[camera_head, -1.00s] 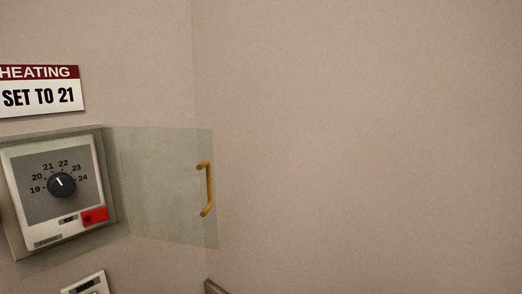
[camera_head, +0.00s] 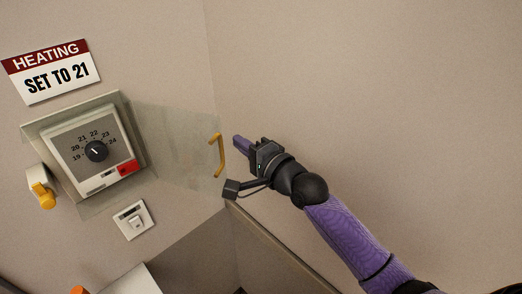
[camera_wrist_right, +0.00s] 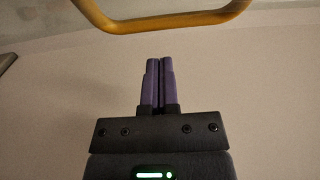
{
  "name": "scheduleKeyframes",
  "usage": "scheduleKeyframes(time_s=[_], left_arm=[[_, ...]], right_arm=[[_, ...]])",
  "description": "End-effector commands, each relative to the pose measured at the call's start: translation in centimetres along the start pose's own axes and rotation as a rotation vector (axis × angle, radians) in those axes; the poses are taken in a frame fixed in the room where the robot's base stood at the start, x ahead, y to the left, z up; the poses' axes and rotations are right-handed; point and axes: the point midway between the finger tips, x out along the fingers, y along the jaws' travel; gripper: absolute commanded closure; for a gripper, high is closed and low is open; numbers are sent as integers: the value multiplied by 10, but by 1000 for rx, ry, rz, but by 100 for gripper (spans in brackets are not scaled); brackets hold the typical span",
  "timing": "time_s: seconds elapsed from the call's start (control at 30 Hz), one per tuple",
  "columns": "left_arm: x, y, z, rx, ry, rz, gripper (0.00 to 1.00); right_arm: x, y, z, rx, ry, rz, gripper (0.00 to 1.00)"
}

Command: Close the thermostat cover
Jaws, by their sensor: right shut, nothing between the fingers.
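The thermostat (camera_head: 93,150) is on the wall at the left in the head view, with a black dial and a red switch. Its clear cover (camera_head: 178,150) stands open, swung out to the right, with a yellow handle (camera_head: 220,154) near its free edge. My right gripper (camera_head: 237,140) is shut and empty, just right of the handle. In the right wrist view the closed fingers (camera_wrist_right: 159,62) point toward the yellow handle (camera_wrist_right: 165,24), which spans the top of the picture; I see no clear contact. My left gripper is not in view.
A "HEATING SET TO 21" sign (camera_head: 50,70) hangs above the thermostat. A white wall switch (camera_head: 134,219) is below it, and a grey box with a yellow knob (camera_head: 42,188) is to its left. The wall on the right is bare.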

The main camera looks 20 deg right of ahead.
Motion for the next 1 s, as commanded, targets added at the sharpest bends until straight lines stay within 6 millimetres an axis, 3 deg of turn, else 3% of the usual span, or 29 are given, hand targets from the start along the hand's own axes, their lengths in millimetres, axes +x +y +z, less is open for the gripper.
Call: scheduleKeyframes(time_s=[0.13, 0.23, 0.4, 1.0], left_arm=[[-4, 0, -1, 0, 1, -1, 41], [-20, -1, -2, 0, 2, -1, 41], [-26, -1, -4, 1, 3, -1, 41], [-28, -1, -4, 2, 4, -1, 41]], right_arm=[[27, -2, 3, 1, -1, 0, 100], [12, -4, 17, 3, -1, 2, 100], [2, -2, 29, 1, 0, 1, 100], [3, 0, 39, 0, -20, -1, 100]])
